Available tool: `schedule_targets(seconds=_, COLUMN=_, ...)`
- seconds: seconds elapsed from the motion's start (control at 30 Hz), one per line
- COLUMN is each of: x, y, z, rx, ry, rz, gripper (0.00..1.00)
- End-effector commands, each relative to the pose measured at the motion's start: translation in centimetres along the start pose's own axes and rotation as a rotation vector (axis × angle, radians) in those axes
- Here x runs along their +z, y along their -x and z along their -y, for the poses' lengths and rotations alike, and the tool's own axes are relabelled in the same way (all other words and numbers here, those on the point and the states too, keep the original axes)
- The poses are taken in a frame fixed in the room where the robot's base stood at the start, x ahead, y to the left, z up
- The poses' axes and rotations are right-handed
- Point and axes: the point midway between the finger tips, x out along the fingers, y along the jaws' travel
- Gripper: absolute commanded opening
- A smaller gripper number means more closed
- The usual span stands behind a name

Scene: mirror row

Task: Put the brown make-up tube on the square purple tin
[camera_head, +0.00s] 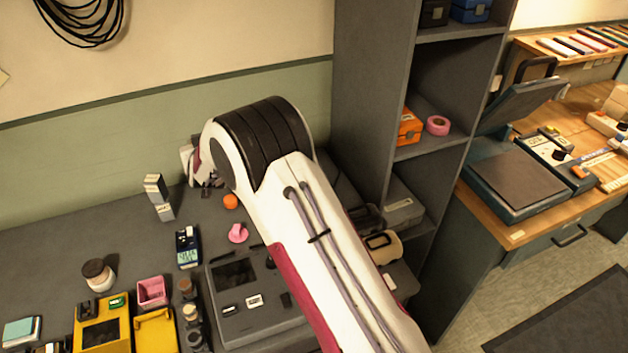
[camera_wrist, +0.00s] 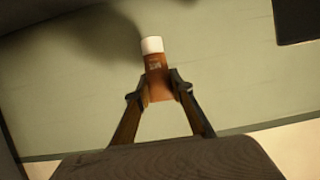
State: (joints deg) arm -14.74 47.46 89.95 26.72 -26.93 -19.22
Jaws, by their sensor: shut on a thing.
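The brown make-up tube (camera_wrist: 157,76) has a white cap and shows in the wrist view. My gripper (camera_wrist: 159,88) is shut on its lower part, one finger on each side, and the white cap points away from the gripper. In the head view my arm hides the tube, and the gripper is mostly hidden behind the arm near the wall. I cannot make out a square purple tin in either view. A pink square open container (camera_head: 152,293) stands on the grey desk at the lower left, but it looks pink, not purple.
A grey device (camera_head: 250,305), a yellow case (camera_head: 103,330), small jars, a blue meter (camera_head: 188,248), a pink piece (camera_head: 238,233) and an orange cap (camera_head: 231,201) crowd the desk (camera_head: 50,258). A tall grey shelf (camera_head: 363,100) stands right of my arm. The desk's left back is clear.

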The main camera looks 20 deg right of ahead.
Motion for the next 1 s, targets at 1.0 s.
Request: schedule_targets(seconds=1.0, x=-2.3, y=6.8, z=-28.8, rx=0.185, ry=-0.076, rz=0.000, gripper=0.04)
